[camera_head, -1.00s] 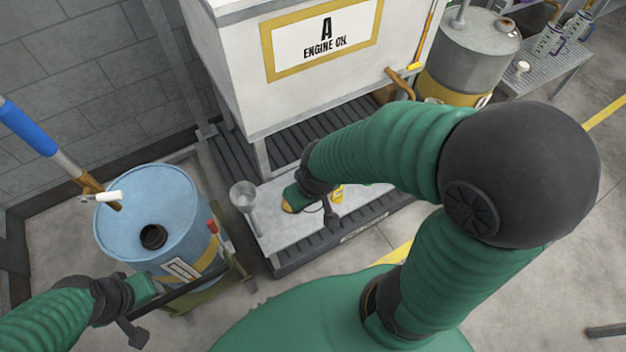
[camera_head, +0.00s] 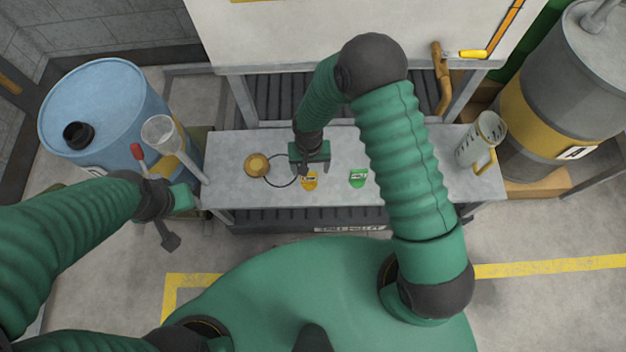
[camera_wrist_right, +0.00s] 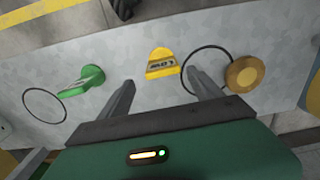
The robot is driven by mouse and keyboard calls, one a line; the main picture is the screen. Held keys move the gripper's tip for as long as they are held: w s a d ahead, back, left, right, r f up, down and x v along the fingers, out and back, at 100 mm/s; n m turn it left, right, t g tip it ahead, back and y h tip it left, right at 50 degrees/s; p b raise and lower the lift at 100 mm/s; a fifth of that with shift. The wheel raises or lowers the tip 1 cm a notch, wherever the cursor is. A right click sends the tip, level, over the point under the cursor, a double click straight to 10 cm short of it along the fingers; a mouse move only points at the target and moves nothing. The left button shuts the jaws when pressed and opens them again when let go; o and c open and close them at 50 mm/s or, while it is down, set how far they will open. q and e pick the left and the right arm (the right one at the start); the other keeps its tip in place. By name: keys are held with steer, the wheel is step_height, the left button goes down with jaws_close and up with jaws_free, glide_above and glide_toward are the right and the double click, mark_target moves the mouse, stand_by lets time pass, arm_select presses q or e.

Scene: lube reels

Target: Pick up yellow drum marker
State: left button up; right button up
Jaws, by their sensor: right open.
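The yellow drum marker (camera_head: 310,181) lies on the grey metal bench (camera_head: 228,152), left of a green marker (camera_head: 358,178). My right gripper (camera_head: 309,165) is over the bench just behind the yellow marker. In the right wrist view the right gripper (camera_wrist_right: 159,80) is open and empty, its fingers spread toward the yellow marker (camera_wrist_right: 161,63), which shows between and just beyond the fingertips. The green marker (camera_wrist_right: 82,82) is left of the fingers. My left gripper (camera_head: 181,198) is at the left, away from the bench top; its fingers are not clear.
A brass disc (camera_head: 257,166) and a thin dark loop lie left of the yellow marker. A clear jug (camera_head: 480,139) stands at the bench's right end. A blue drum (camera_head: 105,105) and a funnel (camera_head: 162,134) are at left; a grey-yellow drum (camera_head: 560,105) is at right.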

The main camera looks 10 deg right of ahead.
mark_target(310, 179)
steer(key=f, duration=0.1)
steer(key=a+f+b, duration=0.1)
steer(key=a+f, duration=0.1)
steer(key=f, duration=0.1)
steer(key=shift+s, duration=0.25)
steer(key=f, duration=0.1)
steer(key=d+f+b, duration=0.1)
steer(key=d+f, duration=0.1)
steer(key=shift+f+b, duration=0.3)
steer(key=shift+f, duration=0.1)
steer(key=shift+r, duration=0.1)
steer(key=shift+a+r, duration=0.1)
steer(key=shift+a, duration=0.5)
steer(key=c, duration=0.5)
steer(key=shift+c, duration=2.5)
steer(key=shift+s+d, duration=0.1)
steer(key=shift+d, duration=0.25)
steer(key=c, duration=0.4)
arm_select(q)
steer(key=f, duration=0.1)
steer(key=a+f, duration=0.1)
steer(key=f, duration=0.1)
steer(key=shift+a+f, duration=0.2)
steer(key=shift+a, duration=0.2)
steer(key=shift+a, duration=0.1)
arm_select(e)
steer(key=shift+a, duration=0.1)
